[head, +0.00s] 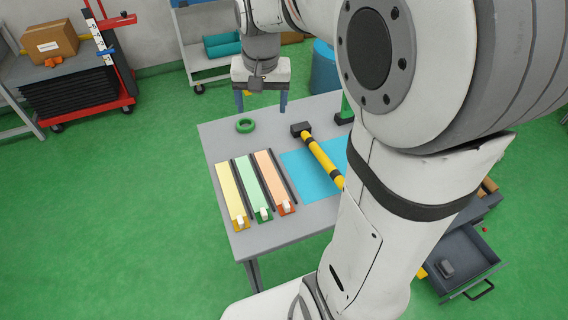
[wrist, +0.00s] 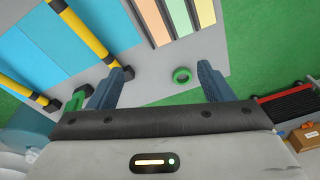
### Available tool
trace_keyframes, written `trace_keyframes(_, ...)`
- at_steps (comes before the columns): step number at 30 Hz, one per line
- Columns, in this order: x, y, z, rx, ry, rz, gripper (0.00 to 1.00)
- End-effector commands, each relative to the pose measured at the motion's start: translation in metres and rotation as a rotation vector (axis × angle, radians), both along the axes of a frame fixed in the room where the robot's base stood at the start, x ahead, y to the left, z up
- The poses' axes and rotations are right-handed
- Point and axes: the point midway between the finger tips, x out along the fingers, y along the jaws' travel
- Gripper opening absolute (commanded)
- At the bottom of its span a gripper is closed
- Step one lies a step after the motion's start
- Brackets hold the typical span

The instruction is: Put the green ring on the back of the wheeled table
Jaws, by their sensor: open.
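The green ring (head: 245,126) lies flat on the far left part of the grey table (head: 212,138); no wheels show on this table. My gripper (head: 262,104) is open and empty, fingers pointing down above the table's far edge, to the right of the ring in the head view. In the wrist view, the ring (wrist: 182,76) shows between the two fingers of my gripper (wrist: 161,72), closer to the right finger. It is apart from both. A pale shelf unit (head: 222,72) on casters stands behind the table; its upper part is cut off.
Yellow, green and orange strips (head: 246,180) lie on the table's near left. A red-black cart (head: 80,90) stands far left. An open drawer (head: 462,262) is at right. My arm hides the table's right side.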

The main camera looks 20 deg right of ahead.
Motion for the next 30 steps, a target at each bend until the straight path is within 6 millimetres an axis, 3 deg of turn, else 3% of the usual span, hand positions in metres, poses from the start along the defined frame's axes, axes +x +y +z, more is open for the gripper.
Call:
trace_keyframes(1,-0.025,0.0,0.003,-0.006,-0.019,0.039,0.74)
trace_keyframes(6,-0.097,0.0,-0.005,-0.032,-0.063,0.176,0.74)
trace_keyframes(12,-0.151,0.0,-0.023,-0.058,-0.097,0.287,0.74)
trace_keyframes(15,-0.163,0.012,-0.028,-0.065,-0.105,0.316,0.74)
trace_keyframes(18,-0.167,0.012,-0.03,-0.068,-0.107,0.327,0.74)
trace_keyframes(30,-0.167,0.012,-0.03,-0.067,-0.106,0.326,0.74)
